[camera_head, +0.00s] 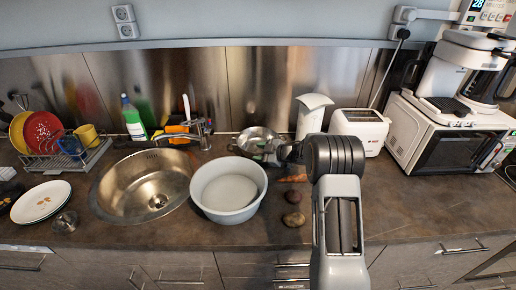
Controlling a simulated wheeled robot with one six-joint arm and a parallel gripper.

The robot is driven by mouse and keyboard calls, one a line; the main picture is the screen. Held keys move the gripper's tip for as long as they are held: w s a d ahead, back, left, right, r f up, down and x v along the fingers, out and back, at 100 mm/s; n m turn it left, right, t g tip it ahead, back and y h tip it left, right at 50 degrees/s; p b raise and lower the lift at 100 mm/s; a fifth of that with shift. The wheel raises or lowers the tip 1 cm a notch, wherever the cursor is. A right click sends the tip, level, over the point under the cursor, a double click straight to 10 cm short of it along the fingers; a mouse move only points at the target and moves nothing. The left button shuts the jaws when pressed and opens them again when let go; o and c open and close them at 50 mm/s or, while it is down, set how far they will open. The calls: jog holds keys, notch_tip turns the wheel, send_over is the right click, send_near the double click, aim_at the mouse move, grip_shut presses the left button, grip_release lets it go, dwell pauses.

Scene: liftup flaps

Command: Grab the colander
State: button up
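A shiny metal bowl (257,135), which looks like the colander, stands near the back wall behind the grey basin (228,212). Any holes in it are too small to make out. My gripper (268,152) is at the bowl's right front side, at the end of my arm reaching in from the lower right. It overlaps the bowl's right edge in the picture. I cannot tell whether it touches the bowl, or whether its fingers are open or shut. My wrist partly hides the area to the right of the bowl.
A faucet (204,132) and sink (146,185) are left of the basin. A white toaster (359,130) and tall white container (311,115) stand right of the bowl. Round brown items (293,219) lie by my arm. The right front counter is clear.

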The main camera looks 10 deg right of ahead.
grip_shut()
jog(key=shift+r, duration=0.2)
dwell(0.4)
